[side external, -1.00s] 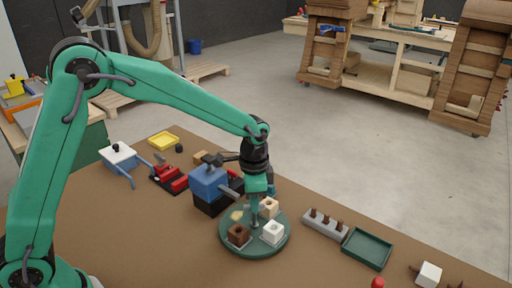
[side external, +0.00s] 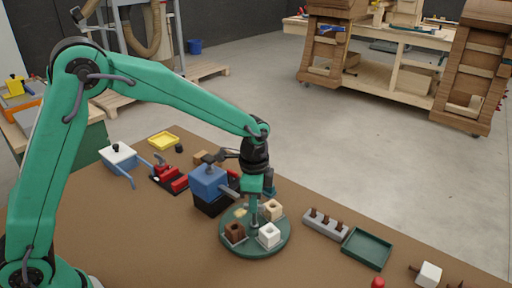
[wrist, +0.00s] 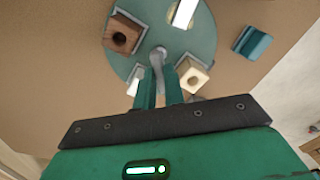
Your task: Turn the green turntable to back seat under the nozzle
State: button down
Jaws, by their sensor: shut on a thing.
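The green turntable (side external: 247,250) lies flat on the brown table. It carries a dark brown block (side external: 235,232) at front left, a white block (side external: 269,235) at front right and a cream block (side external: 273,209) at back right. The blocks have holes in the top. A pale patch (side external: 240,211) shows at back left, near the grey nozzle arm (side external: 229,192) of the blue machine. My gripper (side external: 254,216) points down at the turntable's middle. In the wrist view its fingers (wrist: 160,72) are closed on the grey centre post (wrist: 159,53). The nozzle's tip is hard to make out.
The blue machine (side external: 208,180) stands close behind the turntable. A grey rack with brown pegs (side external: 325,226) and a green tray (side external: 367,248) stand to the right.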

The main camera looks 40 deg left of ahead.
jog(key=shift+r+m, duration=0.1)
jog(key=shift+m, duration=3.8)
jog(key=shift+d+m, duration=0.1)
jog(key=shift+m, duration=3.5)
jog(key=c, duration=1.5)
grip_release()
jog(key=shift+r, duration=3.9)
jog(key=shift+r, duration=0.1)
